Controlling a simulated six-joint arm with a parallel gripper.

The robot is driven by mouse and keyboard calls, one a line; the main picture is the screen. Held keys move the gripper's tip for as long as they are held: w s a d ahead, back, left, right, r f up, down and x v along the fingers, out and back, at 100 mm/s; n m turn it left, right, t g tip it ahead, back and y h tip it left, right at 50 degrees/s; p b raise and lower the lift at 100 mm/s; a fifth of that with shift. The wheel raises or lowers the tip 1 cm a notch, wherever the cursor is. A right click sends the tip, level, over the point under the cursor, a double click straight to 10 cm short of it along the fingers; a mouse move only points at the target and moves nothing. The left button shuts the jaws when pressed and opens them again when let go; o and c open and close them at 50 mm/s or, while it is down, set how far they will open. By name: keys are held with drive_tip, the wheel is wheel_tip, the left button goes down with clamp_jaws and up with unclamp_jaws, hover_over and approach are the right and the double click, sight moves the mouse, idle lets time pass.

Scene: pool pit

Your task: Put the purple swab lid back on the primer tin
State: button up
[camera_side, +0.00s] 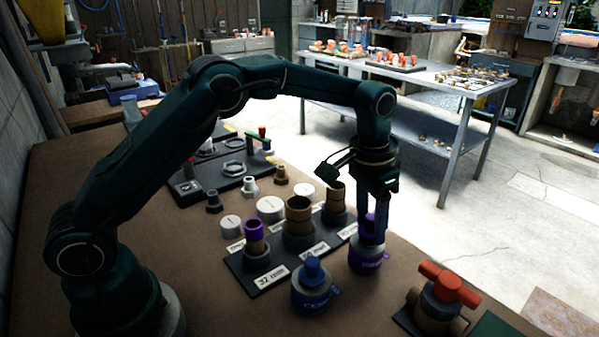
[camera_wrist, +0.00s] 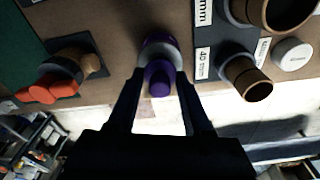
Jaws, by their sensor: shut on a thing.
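The purple swab lid (camera_side: 368,221) is between the fingers of my gripper (camera_side: 373,238), which is shut on its knob. In the wrist view the lid's round purple knob (camera_wrist: 160,88) shows between my two fingertips (camera_wrist: 160,75). The primer tin (camera_side: 366,262), with a purple label band, stands upright on the bench directly below my fingers. The tin's grey side (camera_wrist: 153,46) shows behind the lid in the wrist view. The lid is over or on the tin's mouth. My fingers hide the join, so I cannot tell whether it is fully seated.
A blue-lidded tin (camera_side: 312,288) stands close to the left. A rack of pipe sockets (camera_side: 268,273) is behind it, with white caps (camera_side: 270,208) beyond. A red-handled valve (camera_side: 445,292) stands to the right. The bench between purple tin and valve is clear.

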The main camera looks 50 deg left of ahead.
drive_tip(key=shift+f, duration=0.6)
drive_tip(key=shift+f, duration=0.2)
idle(0.4)
drive_tip(key=o, duration=1.1)
drive_tip(key=shift+o, duration=1.3)
drive_tip(key=shift+r, duration=0.1)
drive_tip(key=shift+r, duration=3.95)
